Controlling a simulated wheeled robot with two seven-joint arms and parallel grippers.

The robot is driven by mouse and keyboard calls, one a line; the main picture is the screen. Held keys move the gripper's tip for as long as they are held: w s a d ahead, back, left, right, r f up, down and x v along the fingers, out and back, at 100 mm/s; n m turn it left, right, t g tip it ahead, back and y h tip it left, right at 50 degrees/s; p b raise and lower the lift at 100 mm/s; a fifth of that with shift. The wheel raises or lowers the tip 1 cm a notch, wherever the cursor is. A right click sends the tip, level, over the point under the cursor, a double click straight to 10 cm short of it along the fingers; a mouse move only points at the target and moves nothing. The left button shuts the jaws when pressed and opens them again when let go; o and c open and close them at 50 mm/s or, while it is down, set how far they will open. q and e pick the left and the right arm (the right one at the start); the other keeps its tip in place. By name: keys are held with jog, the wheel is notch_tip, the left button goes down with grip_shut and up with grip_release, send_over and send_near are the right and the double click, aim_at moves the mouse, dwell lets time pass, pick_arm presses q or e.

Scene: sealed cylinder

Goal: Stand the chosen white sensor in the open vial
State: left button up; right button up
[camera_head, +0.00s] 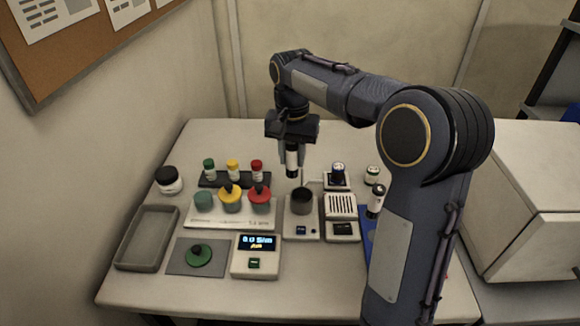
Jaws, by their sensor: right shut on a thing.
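My right gripper (291,146) points down above the back of the table. It is shut on a white sensor (292,159) with a dark lower end, held upright in the air, above and behind a dark grey cup (302,203). A teal vial (203,201) without a stopper stands at the left of a white rack (230,219), apart from the gripper. Beside it are vials with a yellow stopper (231,191) and a red stopper (260,192). A green stopper (199,255) lies on a grey mat (175,262). Another white sensor (376,199) with dark ends stands at right. My left gripper is out of view.
Small bottles with green, yellow and red caps (233,170) stand in a dark rack behind. A meter with a lit display (256,268) is in front. An empty grey tray (148,238) and a dark-capped jar (168,180) are at left. My right arm hides the table's right side.

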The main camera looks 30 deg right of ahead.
jog(key=w+f, duration=0.1)
jog(key=f, duration=0.1)
jog(key=w+d+f, duration=0.1)
jog(key=f, duration=0.2)
jog(key=w+f, duration=0.1)
jog(key=f, duration=0.2)
jog(key=shift+w+d, duration=0.3)
jog(key=shift+w, duration=0.1)
jog(key=shift+f, duration=0.15)
jog(key=shift+f, duration=0.2)
jog(key=o, duration=1.1)
jog(key=shift+c, duration=0.2)
